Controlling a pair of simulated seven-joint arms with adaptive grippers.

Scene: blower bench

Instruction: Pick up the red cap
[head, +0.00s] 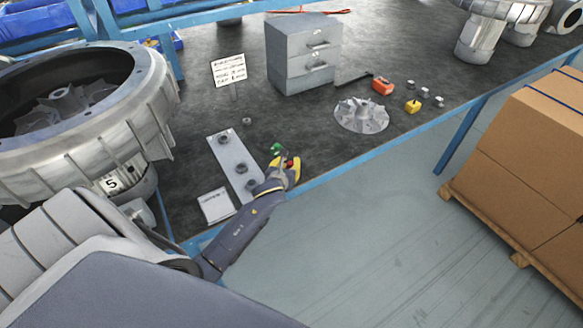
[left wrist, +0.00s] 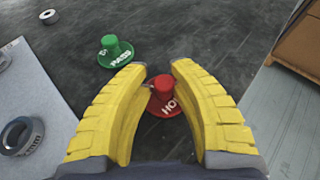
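The red cap (left wrist: 164,96) stands upright on the dark bench top, with white lettering on its flange, partly hidden by the finger tips in the left wrist view. In the head view a bit of the red cap (head: 289,164) shows beside the gripper. My left gripper (left wrist: 158,68) has yellow fingers, parted, with the red cap's knob seen between their tips. I cannot tell whether they touch it. In the head view the left gripper (head: 285,164) is low over the bench's front edge. My right gripper is not in view.
A green cap marked PASS (left wrist: 115,51) stands just left of the red one. A pale plate with several rings (head: 234,160) lies to the left. A finned wheel (head: 361,116) and a grey drawer cabinet (head: 303,55) are farther off. The blue bench edge (head: 372,152) is close.

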